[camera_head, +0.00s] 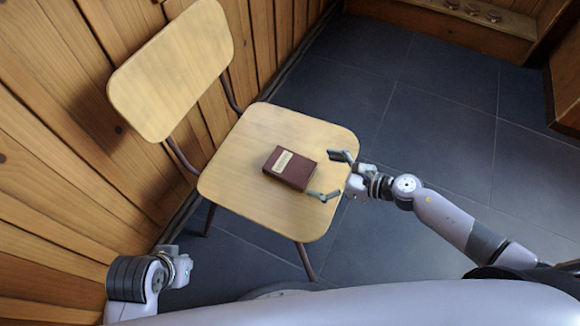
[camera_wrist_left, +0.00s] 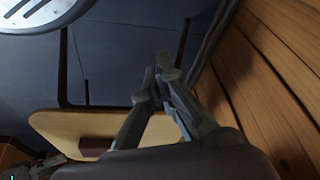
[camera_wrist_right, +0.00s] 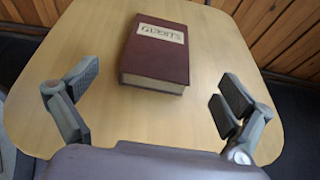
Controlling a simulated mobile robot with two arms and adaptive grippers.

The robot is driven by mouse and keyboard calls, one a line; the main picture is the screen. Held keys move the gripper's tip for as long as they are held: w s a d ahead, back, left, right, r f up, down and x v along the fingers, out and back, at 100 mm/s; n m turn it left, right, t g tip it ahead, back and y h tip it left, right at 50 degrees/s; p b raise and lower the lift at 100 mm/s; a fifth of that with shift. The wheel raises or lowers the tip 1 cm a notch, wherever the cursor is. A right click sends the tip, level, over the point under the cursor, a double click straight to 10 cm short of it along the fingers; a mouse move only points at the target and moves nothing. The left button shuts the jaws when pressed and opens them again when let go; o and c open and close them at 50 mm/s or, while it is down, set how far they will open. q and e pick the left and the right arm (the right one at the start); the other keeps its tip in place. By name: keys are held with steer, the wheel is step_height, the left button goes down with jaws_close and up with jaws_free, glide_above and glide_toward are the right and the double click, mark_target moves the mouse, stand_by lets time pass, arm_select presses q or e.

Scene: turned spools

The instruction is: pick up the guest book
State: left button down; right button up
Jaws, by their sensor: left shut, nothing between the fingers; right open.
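The guest book (camera_head: 290,167) is a thick dark red book with a cream label, lying flat on the wooden chair seat (camera_head: 235,165). In the right wrist view the book (camera_wrist_right: 155,57) shows its label reading "GUESTS", and it lies ahead of the fingers. My right gripper (camera_head: 333,176) is open at the seat's right edge, its fingers apart and pointing at the book without touching it. In the right wrist view the right gripper (camera_wrist_right: 158,95) has nothing between its fingers. My left gripper (camera_wrist_left: 160,72) is shut and empty, low beside the chair near the wall.
The chair's backrest (camera_head: 172,70) stands at the left against the wood-plank wall (camera_head: 75,130). Dark floor tiles (camera_head: 440,120) lie free to the right. A wooden ledge (camera_head: 455,25) with small round things on it runs along the top right.

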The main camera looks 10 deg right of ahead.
mark_target(293, 167)
steer(key=x, duration=0.3)
steer(key=shift+a, duration=0.1)
steer(key=x, duration=0.5)
steer(key=shift+a+r, duration=0.1)
steer(key=shift+w+a, duration=0.1)
steer(key=c, duration=0.6)
arm_select(q)
steer(key=shift+s+r, duration=0.2)
steer(key=shift+r, duration=0.45)
arm_select(e)
steer(key=c, duration=0.8)
